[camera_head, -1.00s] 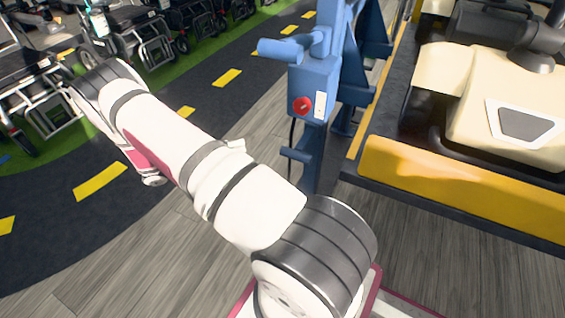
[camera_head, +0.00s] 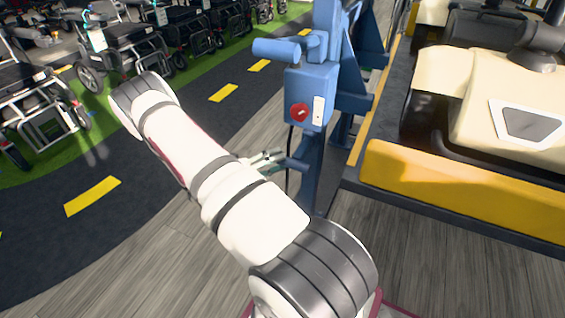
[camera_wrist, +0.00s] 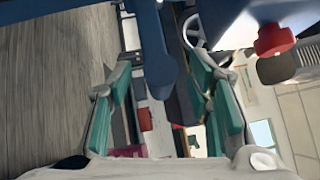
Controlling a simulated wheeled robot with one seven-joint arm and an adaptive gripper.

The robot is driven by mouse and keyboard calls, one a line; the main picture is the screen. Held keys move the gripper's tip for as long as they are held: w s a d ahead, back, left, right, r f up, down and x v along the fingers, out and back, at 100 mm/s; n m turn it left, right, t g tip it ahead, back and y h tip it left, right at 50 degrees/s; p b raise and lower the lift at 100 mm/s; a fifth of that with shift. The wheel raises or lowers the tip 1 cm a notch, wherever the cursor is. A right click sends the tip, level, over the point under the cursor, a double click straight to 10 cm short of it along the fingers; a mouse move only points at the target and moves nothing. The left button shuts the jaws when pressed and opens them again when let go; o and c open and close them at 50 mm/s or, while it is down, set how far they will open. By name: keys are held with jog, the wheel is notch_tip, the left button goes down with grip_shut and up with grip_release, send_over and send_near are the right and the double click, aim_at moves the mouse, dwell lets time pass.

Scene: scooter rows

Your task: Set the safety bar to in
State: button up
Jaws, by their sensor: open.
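A blue post (camera_head: 313,140) stands right of my arm. A short blue bar (camera_head: 292,163), which looks like the safety bar, sticks out to the left low on the post. My gripper (camera_head: 270,158) is at this bar's left end in the head view, partly hidden by my own arm. In the wrist view, my gripper (camera_wrist: 162,66) is open, with green pads on both sides. The rounded end of the blue bar (camera_wrist: 156,50) shows between the fingers with gaps on both sides. I cannot tell whether anything touches.
A blue box (camera_head: 311,92) with a red knob (camera_head: 299,112) is above the bar; the knob (camera_wrist: 274,40) also shows in the wrist view. A thicker blue cylinder (camera_head: 275,48) juts left higher up. A yellow-edged vehicle (camera_head: 460,190) is at right. Scooters (camera_head: 35,105) line the left.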

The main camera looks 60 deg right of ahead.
aim_at(303, 140)
jog(key=shift+x, duration=1.2)
grip_shut()
jog(key=d, duration=0.5)
jog(key=w+d, duration=0.1)
jog(key=d, duration=0.2)
jog(key=shift+r+b, duration=0.15)
jog(key=shift+b, duration=0.15)
grip_release()
jog(key=shift+s, duration=0.1)
jog(key=v, duration=1.2)
